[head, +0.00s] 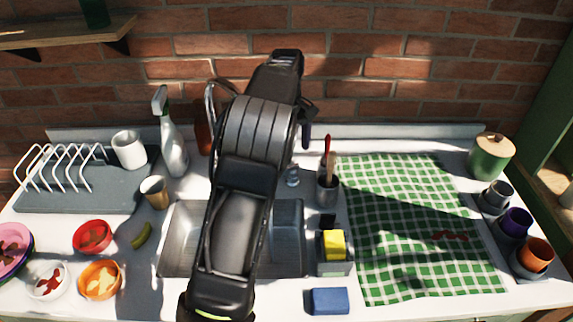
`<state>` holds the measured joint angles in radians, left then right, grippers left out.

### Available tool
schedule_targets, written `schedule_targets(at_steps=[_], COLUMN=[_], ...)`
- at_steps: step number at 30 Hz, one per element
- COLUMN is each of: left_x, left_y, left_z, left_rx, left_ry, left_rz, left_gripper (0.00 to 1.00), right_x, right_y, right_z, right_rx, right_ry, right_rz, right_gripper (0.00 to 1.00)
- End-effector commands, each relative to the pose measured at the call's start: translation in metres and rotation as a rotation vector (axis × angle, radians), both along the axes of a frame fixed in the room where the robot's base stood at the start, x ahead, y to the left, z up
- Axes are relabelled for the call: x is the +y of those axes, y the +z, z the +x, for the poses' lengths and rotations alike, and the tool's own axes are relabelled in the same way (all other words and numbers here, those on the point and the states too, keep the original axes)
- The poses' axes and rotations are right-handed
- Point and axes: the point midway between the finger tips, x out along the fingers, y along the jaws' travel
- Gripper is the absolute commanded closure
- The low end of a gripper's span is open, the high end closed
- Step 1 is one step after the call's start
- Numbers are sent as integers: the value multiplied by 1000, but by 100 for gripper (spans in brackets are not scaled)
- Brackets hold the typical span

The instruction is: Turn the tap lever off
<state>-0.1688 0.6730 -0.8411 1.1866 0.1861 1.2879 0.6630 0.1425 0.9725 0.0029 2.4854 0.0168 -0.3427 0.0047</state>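The tap's curved silver pipe (211,94) shows at the back of the sink (288,226), to the left of my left arm. The rest of the tap, with its lever, is hidden behind the arm, so I cannot tell how the lever stands. My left arm reaches up from the bottom over the sink. My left gripper (306,130) is mostly hidden by the arm; only a dark part shows at its right, near the wall. I cannot tell whether it is open or touches the tap. My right gripper is not in view.
A spray bottle (171,138) and a brown bottle (203,128) stand left of the tap. A utensil holder (327,190) and a caddy with a yellow sponge (334,244) stand right of the sink. A checked cloth (410,205) lies farther right. A dish rack (60,167) stands left.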

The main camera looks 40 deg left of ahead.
Motion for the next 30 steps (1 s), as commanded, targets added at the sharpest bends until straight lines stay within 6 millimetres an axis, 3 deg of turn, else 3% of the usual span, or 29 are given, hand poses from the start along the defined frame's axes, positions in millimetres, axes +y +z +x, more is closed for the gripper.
schedule_targets(at_steps=[12, 23, 30], left_x=[0, 0, 0], left_y=[-58, -64, -64], left_z=[-1, 0, 0], left_rx=[3, 0, 0], left_ry=[-1, -1, -1], left_rz=[0, 0, 0], left_gripper=[2, 3, 22], right_x=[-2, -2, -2], right_y=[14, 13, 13], right_z=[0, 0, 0], right_rx=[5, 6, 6], right_ry=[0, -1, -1], right_rz=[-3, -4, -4], right_gripper=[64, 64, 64])
